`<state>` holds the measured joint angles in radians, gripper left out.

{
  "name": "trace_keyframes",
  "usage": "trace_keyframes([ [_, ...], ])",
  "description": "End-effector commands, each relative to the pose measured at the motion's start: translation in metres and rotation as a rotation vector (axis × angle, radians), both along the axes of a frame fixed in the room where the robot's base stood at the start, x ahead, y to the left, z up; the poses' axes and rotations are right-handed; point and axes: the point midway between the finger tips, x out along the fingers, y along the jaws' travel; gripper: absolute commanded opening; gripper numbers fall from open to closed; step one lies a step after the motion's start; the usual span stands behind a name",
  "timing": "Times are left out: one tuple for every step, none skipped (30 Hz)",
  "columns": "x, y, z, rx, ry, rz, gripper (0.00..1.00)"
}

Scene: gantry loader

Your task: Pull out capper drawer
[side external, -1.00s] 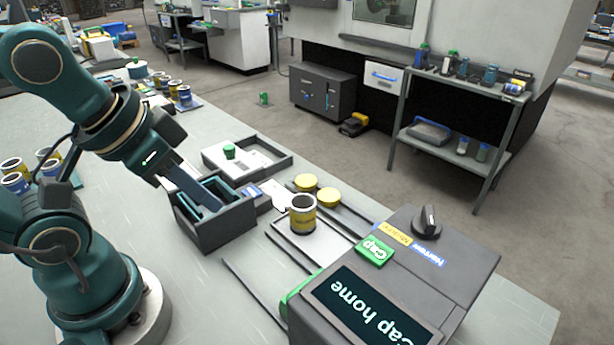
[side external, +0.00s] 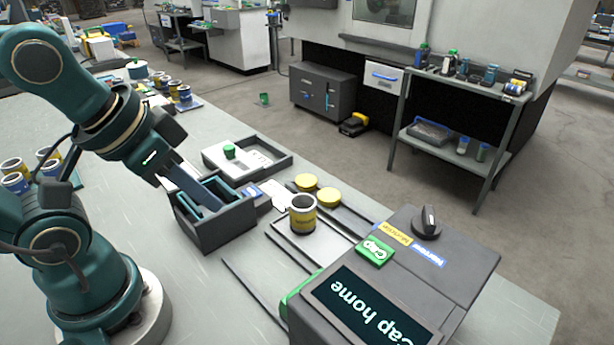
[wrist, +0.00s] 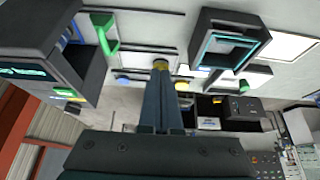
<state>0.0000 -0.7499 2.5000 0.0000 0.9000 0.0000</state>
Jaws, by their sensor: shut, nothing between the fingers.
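The capper (side external: 400,270) is a dark grey box with a "Cap home" screen and a knob on top, at the right front of the bench in the side view. A green handle (side external: 290,302) shows partly behind its near corner; in the wrist view the green handle (wrist: 106,36) stands beside the capper (wrist: 55,45). A pale tray (side external: 285,243) between dark rails lies beside the capper, with a yellow-banded can (side external: 303,215) standing on it. My gripper (side external: 216,206) is shut and empty, over the dark teal-edged box, apart from the handle. Its closed fingers (wrist: 161,85) fill the wrist view's middle.
The dark box (side external: 215,235) with teal inserts stands below my gripper; its opening (wrist: 230,50) shows in the wrist view. Yellow discs (side external: 306,181) lie behind the can. A tray with a green cap (side external: 229,151) stands farther back. The bench front (side external: 220,310) is mostly clear.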

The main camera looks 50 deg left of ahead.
Motion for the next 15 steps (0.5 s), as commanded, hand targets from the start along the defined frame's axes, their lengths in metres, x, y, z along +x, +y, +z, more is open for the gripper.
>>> trace_keyframes([
  [0.0,0.0,0.0,0.0,0.0,0.0,0.0],
  [0.0,0.0,0.0,0.0,0.0,0.0,0.0],
  [0.0,0.0,0.0,0.0,0.0,0.0,0.0],
  [0.0,0.0,0.0,0.0,0.0,0.0,0.0],
  [0.0,0.0,0.0,0.0,0.0,0.0,0.0],
  [0.0,0.0,0.0,0.0,0.0,0.0,0.0],
  [0.0,0.0,0.0,0.0,0.0,0.0,0.0],
  [0.0,0.0,0.0,0.0,0.0,0.0,0.0],
  [0.0,0.0,0.0,0.0,0.0,0.0,0.0],
  [0.0,0.0,0.0,0.0,0.0,0.0,0.0],
  [0.0,0.0,0.0,0.0,0.0,0.0,0.12],
  [-0.0001,-0.0001,0.0,-0.002,0.0,0.004,0.27],
  [0.0009,-0.0012,0.0019,-0.013,-0.004,0.011,0.38],
  [0.0032,-0.0023,0.0057,-0.022,-0.015,0.018,0.48],
  [0.0069,-0.0045,0.0094,-0.037,-0.016,0.024,0.48],
])
